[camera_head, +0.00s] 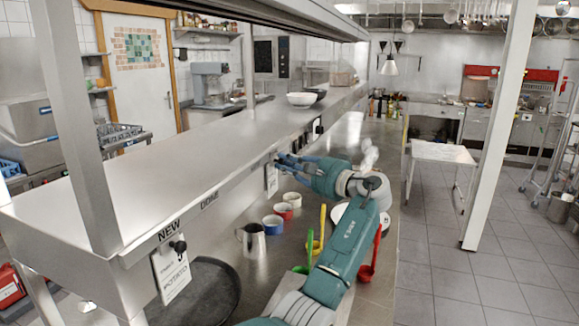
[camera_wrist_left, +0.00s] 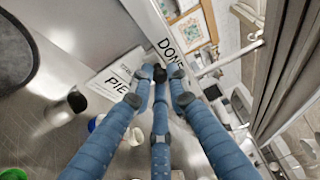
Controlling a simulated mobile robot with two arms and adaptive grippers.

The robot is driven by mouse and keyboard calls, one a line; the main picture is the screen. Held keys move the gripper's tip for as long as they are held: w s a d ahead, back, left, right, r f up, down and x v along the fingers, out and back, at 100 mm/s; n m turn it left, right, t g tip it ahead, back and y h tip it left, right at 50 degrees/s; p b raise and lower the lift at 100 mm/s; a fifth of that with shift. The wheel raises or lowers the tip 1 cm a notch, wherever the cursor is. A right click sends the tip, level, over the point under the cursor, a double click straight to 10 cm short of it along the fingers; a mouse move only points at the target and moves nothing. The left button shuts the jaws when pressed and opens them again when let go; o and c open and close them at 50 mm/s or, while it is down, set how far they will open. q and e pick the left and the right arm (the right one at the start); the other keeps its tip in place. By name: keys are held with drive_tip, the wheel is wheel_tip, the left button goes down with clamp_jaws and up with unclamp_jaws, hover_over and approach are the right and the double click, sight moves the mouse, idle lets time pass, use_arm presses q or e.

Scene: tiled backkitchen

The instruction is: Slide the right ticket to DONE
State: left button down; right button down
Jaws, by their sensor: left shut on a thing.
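My left gripper (camera_head: 280,160) is at the front edge of the steel shelf, shut on the black knob (camera_wrist_left: 158,74) of a white ticket. That ticket (camera_head: 271,180) hangs below the fingers in the head view; in the left wrist view the ticket (camera_wrist_left: 116,88) reads PIE. A POTATO ticket (camera_head: 171,272) hangs under the NEW label (camera_head: 169,231) at the near left. My right gripper is not in view.
Below the shelf, the steel counter holds a dark round tray (camera_head: 205,293), a metal pitcher (camera_head: 251,243), small bowls (camera_head: 272,224) and colored ladles (camera_head: 372,258). A dark item (camera_head: 318,128) is on the edge farther right. The edge between DONE and the gripper looks clear.

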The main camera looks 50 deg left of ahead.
use_arm(q)
drive_tip(key=c, duration=1.9)
unclamp_jaws()
drive_tip(key=shift+w+r, duration=0.15)
drive_tip(key=shift+o, duration=1.2)
drive_tip(key=shift+w, duration=0.1)
drive_tip(key=shift+d+f, duration=0.15)
drive_tip(key=shift+f, duration=0.05)
drive_tip(key=w+d, duration=0.1)
drive_tip(key=d, duration=1)
drive_tip(key=shift+w+d, duration=0.25)
drive_tip(key=shift+d, duration=0.1)
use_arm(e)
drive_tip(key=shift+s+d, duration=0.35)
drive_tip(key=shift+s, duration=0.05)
